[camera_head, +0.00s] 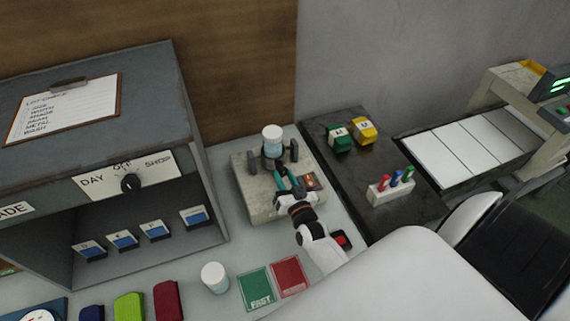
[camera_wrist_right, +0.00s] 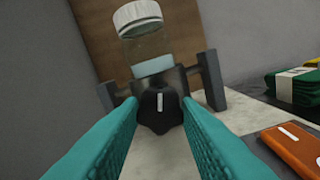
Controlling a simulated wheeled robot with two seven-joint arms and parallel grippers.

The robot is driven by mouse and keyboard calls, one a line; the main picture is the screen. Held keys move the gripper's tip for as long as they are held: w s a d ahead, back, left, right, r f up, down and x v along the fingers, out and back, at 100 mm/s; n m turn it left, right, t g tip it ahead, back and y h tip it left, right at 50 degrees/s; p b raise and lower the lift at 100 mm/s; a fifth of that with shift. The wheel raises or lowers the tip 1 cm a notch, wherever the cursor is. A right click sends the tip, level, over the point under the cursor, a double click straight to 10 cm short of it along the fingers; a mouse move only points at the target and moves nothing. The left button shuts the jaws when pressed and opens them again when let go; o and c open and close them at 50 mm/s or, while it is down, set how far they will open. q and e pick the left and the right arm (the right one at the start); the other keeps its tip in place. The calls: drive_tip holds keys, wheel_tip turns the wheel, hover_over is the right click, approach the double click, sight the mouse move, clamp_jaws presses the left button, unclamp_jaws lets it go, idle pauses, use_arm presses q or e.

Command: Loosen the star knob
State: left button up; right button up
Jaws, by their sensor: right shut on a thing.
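The star knob (camera_wrist_right: 160,108) is black with a white mark, and sits low on the front of a dark holder in the right wrist view. My right gripper (camera_wrist_right: 158,122) has its teal fingers on either side of the knob and is shut on it. A jar (camera_wrist_right: 146,45) with a white lid and pale blue contents stands in the holder above the knob. In the head view, the jar (camera_head: 272,141) stands on a grey machine block (camera_head: 250,199), and my right gripper (camera_head: 284,178) hides the knob. My left gripper is not in view.
Dark posts (camera_wrist_right: 212,80) flank the holder closely. An orange-brown device (camera_wrist_right: 291,147) lies right of the fingers. Green (camera_head: 340,138) and yellow bundles and a pen rack (camera_head: 391,187) are on the dark table at right.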

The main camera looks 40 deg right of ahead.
drive_tip(key=shift+r+n, duration=0.15)
drive_tip(key=shift+n, duration=0.35)
drive_tip(key=o, duration=1)
drive_tip(key=shift+s, duration=0.3)
drive_tip(key=shift+b+v, duration=1.1)
drive_tip(key=shift+v, duration=4.55)
drive_tip(key=shift+a, duration=0.1)
